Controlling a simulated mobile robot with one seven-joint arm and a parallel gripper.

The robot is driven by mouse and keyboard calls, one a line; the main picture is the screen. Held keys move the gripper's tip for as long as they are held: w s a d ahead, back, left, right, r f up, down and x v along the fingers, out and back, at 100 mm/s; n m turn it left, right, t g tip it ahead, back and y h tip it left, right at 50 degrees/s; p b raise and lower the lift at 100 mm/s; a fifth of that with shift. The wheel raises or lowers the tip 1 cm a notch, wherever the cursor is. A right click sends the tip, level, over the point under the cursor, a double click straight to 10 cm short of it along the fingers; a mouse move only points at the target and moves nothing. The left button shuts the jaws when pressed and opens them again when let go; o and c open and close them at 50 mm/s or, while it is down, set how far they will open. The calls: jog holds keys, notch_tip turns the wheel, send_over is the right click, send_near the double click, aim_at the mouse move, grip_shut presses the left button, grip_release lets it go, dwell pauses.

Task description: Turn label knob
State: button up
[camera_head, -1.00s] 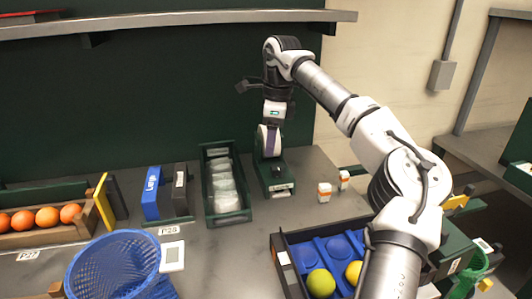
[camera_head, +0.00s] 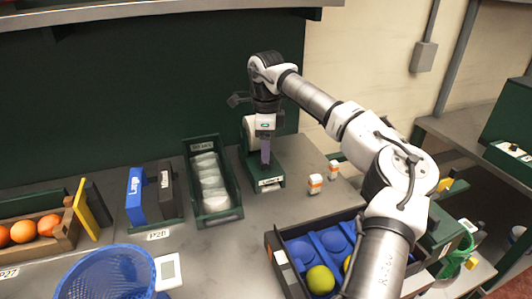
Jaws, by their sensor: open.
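The label dispenser (camera_head: 270,183) is a dark green stand with a white label on its front and a pale roll (camera_head: 248,127) at its upper left. It stands on the counter against the green back panel. My gripper (camera_head: 266,160) points down directly over its base, with its narrow fingers in front of the roll. The dark knob on the base is hidden behind or beneath the fingertips. I cannot tell whether they touch it. The gripper is open, with nothing seen in it.
A green tray of clear packets (camera_head: 217,218) stands close left of the dispenser. Two small white-and-orange bottles (camera_head: 315,184) stand to the right.

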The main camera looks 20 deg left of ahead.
aim_at(267, 165)
jog(key=shift+f+p, duration=0.3)
jog(key=shift+f, duration=1.5)
jog(key=c, duration=1)
